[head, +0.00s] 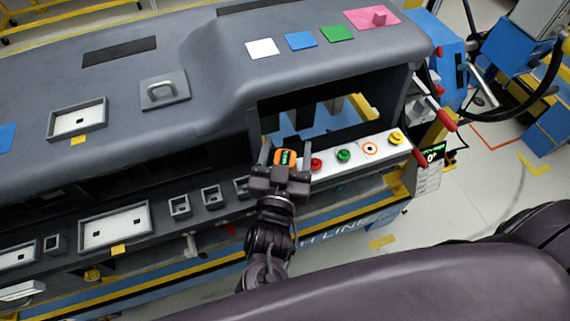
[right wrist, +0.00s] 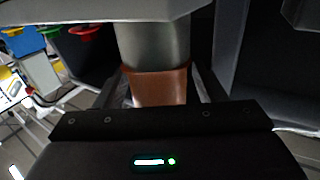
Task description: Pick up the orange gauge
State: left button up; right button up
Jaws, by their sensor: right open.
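The orange gauge (head: 286,157), with a dark face showing small green marks, sits at the left end of the white button panel in the head view. My right gripper (head: 285,162) is open, with one finger on each side of the gauge. In the right wrist view an orange-brown body (right wrist: 160,86), apparently the gauge, stands between the two open fingers of the right gripper (right wrist: 160,82). A grey cylinder adjoins it above in that view. Whether the fingers touch the gauge I cannot tell. My left gripper is not in view.
The white panel (head: 330,166) holds red (head: 316,164), green (head: 344,156) and yellow (head: 396,138) buttons beside an orange-ringed spot (head: 370,149). The grey dashboard (head: 200,60) surrounds an opening behind the panel. A red handle (head: 419,157) juts out at the panel's right end.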

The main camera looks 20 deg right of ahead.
jog(key=shift+w+d, duration=0.1)
jog(key=shift+c, duration=0.4)
jog(key=shift+c, duration=1.2)
jog(key=c, duration=0.9)
jog(key=shift+r, duration=0.15)
